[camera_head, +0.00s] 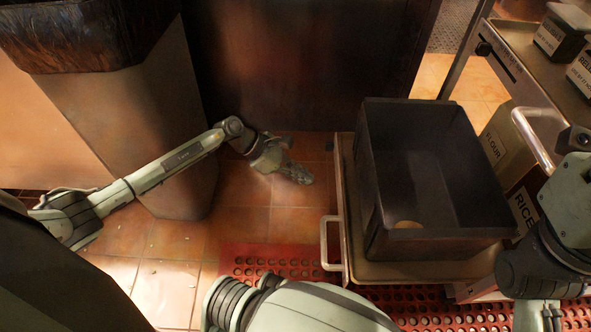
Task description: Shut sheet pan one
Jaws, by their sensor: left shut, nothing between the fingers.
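A metal sheet pan (430,271) with a raised rim sits at the right of centre and carries a large dark bin. A pale handle (325,243) stands out from its left side. I cannot tell from this view how far the pan is pulled out. My left gripper (301,176) is shut and empty, above the tiled floor. It is left of the pan and apart from both the pan and the handle.
The dark bin (440,190) holds a small tan round item (408,225). Containers labelled flour (492,145) and rice (523,208) stand to the right. A red perforated mat (265,262) lies below. A covered trash can (130,120) stands at the left. Floor around my left gripper is clear.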

